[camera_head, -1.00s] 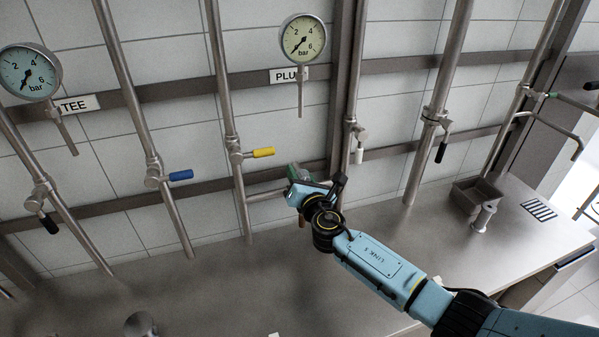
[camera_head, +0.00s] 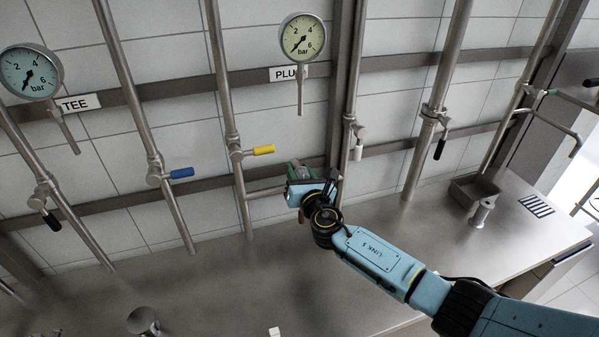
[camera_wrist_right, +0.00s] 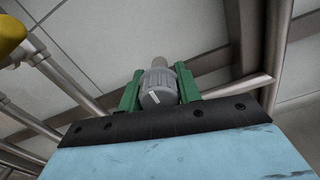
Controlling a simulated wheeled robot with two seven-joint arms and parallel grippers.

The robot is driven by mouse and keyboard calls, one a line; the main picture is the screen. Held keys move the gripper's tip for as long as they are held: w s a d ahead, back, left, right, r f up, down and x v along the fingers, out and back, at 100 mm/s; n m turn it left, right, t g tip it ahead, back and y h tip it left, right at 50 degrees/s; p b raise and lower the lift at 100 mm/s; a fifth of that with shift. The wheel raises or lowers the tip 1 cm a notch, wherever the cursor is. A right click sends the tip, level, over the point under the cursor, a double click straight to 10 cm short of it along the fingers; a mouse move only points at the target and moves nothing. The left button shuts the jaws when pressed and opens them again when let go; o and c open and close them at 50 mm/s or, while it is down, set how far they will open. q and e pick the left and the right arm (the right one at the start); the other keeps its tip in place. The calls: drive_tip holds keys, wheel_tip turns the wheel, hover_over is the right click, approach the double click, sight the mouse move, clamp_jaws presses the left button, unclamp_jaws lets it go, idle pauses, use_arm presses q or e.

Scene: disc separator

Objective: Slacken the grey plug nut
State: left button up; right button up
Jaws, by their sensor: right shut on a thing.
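The grey plug nut (camera_wrist_right: 158,90) is a ribbed grey cap with a white mark on its face, seen in the right wrist view on the end of a metal fitting. My right gripper (camera_head: 301,172) is at the pipework below the gauge marked PLUG (camera_head: 302,38). Its green fingers (camera_wrist_right: 157,91) stand on either side of the nut and are shut on it. In the head view the gripper hides most of the nut. My left gripper is not in view.
A yellow-handled valve (camera_head: 262,150) is just up and left of my right gripper, and a blue-handled valve (camera_head: 181,173) is further left. A white-handled valve (camera_head: 358,152) is to the right. A grey bin (camera_head: 472,192) stands on the bench (camera_head: 400,240).

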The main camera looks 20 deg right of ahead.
drive_tip(key=o, duration=1)
drive_tip(key=shift+c, duration=0.2)
drive_tip(key=shift+s, duration=0.6)
drive_tip(key=s+p, duration=0.1)
drive_tip(key=s, duration=1.1)
drive_tip(key=shift+d, duration=0.25)
drive_tip(key=shift+s, duration=0.1)
